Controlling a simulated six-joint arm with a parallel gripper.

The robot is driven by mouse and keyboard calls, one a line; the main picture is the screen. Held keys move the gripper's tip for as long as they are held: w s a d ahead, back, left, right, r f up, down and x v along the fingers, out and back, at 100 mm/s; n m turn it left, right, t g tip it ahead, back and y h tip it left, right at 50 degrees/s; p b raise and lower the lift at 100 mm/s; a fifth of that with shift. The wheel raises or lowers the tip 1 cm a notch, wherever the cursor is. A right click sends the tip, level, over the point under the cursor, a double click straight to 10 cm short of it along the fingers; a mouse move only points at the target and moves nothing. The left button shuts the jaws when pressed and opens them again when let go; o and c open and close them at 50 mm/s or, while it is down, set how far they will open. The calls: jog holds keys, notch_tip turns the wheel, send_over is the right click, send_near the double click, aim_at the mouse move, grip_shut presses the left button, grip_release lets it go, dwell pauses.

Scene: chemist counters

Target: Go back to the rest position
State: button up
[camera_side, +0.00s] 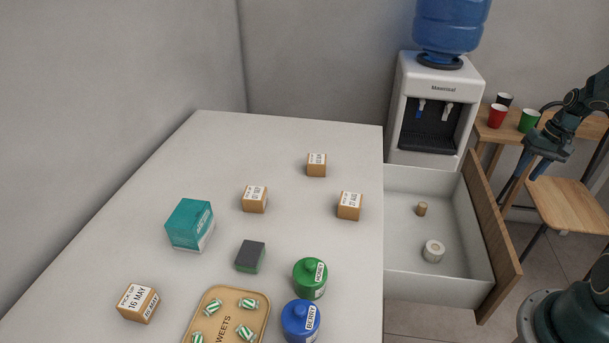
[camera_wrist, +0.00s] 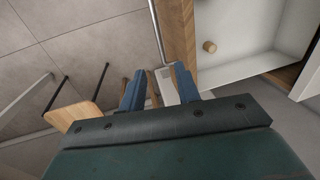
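My gripper (camera_side: 527,170) hangs at the right of the side view, beyond the open drawer and in front of the wooden bench and chair. Its two blue fingers are apart with nothing between them. In the wrist view my gripper (camera_wrist: 158,76) also shows open and empty, over the floor beside the drawer front. It touches nothing that I can see.
The open drawer (camera_side: 403,255) holds a cork (camera_side: 421,209) and a white roll (camera_side: 433,251). Its wooden front (camera_side: 490,235) stands left of my arm. A wooden chair (camera_side: 568,207) and a bench with cups (camera_side: 497,115) are close by. Boxes and jars stand on the counter (camera_side: 300,220).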

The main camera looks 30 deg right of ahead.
jog(key=w+a+r+n+t+h, duration=0.1)
jog(key=w+a+r+n, duration=0.1)
jog(key=a+r, duration=0.8)
jog(key=w+a+r+n+h, duration=0.1)
jog(key=w+a+r+n, duration=0.15)
jog(key=a+r, duration=0.7)
jog(key=s+a+r+n+t, duration=0.1)
jog(key=s+a+n, duration=0.1)
jog(key=s+a, duration=0.4)
jog(key=s+a+r+n+t, duration=0.2)
jog(key=s+a, duration=0.5)
jog(key=a, duration=0.5)
jog(key=shift+a+r, duration=0.25)
jog(key=shift+a, duration=0.05)
